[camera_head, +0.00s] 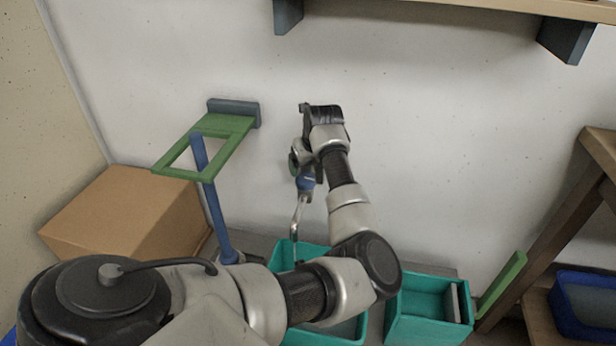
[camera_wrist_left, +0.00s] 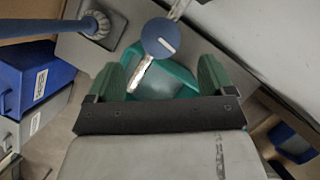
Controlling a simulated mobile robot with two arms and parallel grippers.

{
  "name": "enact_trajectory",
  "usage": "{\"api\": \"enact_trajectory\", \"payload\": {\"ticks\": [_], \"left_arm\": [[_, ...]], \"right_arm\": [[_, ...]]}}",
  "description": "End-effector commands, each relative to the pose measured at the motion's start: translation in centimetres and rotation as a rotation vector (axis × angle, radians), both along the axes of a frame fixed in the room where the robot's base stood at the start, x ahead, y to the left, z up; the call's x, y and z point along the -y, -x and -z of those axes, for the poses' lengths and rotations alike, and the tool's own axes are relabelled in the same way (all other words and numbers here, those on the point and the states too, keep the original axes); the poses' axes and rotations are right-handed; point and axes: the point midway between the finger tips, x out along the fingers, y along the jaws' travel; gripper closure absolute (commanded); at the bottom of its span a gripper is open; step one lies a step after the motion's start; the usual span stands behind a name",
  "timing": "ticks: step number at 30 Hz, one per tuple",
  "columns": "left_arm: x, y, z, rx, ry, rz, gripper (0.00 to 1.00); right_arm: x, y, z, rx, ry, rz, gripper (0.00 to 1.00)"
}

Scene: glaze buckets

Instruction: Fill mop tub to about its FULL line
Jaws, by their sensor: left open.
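A teal mop tub (camera_head: 284,255) stands low by the wall, partly hidden behind my left arm. In the left wrist view the teal tub (camera_wrist_left: 185,80) shows beyond my fingers, with a grey interior; I cannot make out a FULL line or the level. A tap with a round blue knob (camera_wrist_left: 160,38) bearing a white line has a silver spout (camera_wrist_left: 141,75) pointing towards the tub; the spout (camera_head: 297,214) also shows in the head view. My left gripper (camera_head: 306,167) is open at the blue knob, its green fingers apart and nothing clamped between them. My right gripper is out of view.
A second teal container (camera_head: 432,282) stands to the right. A green frame (camera_head: 168,170) on the wall and a blue pole (camera_head: 216,215) are at the left, near a cardboard box (camera_head: 125,215). A blue bin (camera_head: 585,300) sits on a wooden rack at the right.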

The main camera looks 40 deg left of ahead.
Motion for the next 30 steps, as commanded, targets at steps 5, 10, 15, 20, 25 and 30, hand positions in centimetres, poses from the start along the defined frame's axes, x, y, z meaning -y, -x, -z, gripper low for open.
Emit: {"api": "enact_trajectory", "payload": {"ticks": [5,10,15,20,25,30], "left_arm": [[-1.4,-0.5,3.5,-0.005,-0.003,0.001,0.17],[-2.2,-0.9,5.6,-0.004,-0.004,0.001,0.17],[-2.5,-1.1,6.6,-0.002,-0.004,0.003,0.17],[-2.6,-1.1,6.7,-0.002,-0.004,0.002,0.17],[-2.6,-1.1,6.6,-0.002,-0.004,0.003,0.25],[-2.5,-1.1,6.6,-0.002,-0.004,0.003,0.51]], "right_arm": [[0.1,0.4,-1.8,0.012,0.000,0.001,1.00],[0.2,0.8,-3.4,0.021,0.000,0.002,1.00],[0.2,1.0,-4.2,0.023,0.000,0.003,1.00],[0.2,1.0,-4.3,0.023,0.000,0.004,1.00],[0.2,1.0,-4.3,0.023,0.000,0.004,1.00],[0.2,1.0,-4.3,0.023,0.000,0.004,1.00]]}}
